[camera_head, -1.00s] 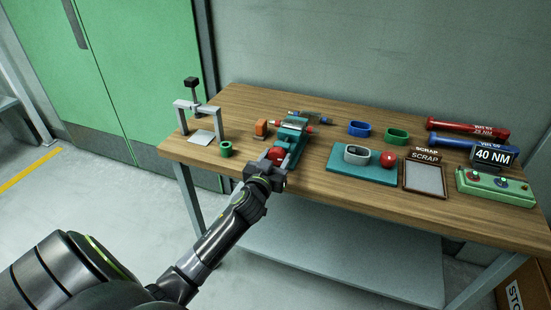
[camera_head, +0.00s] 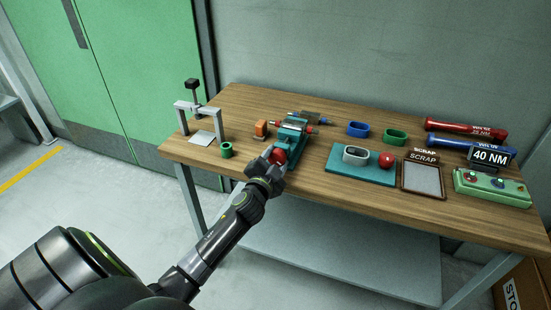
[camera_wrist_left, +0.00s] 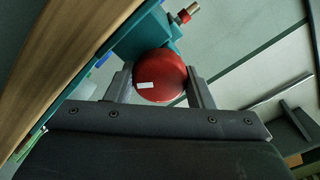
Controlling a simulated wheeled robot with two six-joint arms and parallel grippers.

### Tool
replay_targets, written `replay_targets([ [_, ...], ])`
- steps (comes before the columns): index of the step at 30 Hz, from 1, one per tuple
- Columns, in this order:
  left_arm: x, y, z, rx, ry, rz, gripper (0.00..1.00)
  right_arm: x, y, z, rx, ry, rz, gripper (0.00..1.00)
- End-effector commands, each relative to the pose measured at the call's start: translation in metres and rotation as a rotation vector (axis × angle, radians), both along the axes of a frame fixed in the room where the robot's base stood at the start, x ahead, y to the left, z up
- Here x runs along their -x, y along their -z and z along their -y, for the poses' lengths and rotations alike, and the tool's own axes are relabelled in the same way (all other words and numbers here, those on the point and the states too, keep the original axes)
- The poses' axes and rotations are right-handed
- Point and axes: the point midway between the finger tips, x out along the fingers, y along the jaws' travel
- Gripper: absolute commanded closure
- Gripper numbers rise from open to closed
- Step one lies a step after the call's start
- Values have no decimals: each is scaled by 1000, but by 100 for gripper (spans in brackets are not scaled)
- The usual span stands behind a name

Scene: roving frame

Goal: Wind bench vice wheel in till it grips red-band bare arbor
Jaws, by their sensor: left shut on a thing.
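The teal bench vice (camera_head: 292,135) stands near the table's front edge, left of the middle. Its red wheel (camera_head: 280,156) faces me. My left gripper (camera_head: 271,160) is shut on this wheel. In the left wrist view the two fingers (camera_wrist_left: 160,85) lie on either side of the round red wheel (camera_wrist_left: 158,70), which carries a small white mark. A metal arbor with a red band (camera_head: 309,129) lies at the vice jaws; its end also shows in the left wrist view (camera_wrist_left: 187,13). I cannot tell whether the jaws touch it. My right gripper is out of view.
A grey press frame (camera_head: 197,110), a green ring (camera_head: 226,150) and an orange block (camera_head: 261,129) stand left of the vice. A teal mat (camera_head: 345,172), a scrap tray (camera_head: 424,192) and a green button box (camera_head: 492,187) lie to the right.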

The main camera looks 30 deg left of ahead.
Motion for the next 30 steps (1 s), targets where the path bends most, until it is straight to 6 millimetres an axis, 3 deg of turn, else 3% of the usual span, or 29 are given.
replay_targets([
  [23, 0, 1, 0, -97, -1, -25, 75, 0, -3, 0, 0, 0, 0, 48],
  [24, 0, 1, 0, -97, -1, -25, 48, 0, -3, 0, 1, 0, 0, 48],
  [28, 0, 1, 0, -96, 0, -25, 31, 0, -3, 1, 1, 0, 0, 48],
  [30, 0, 1, 0, -96, 0, -25, 30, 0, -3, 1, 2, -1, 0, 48],
])
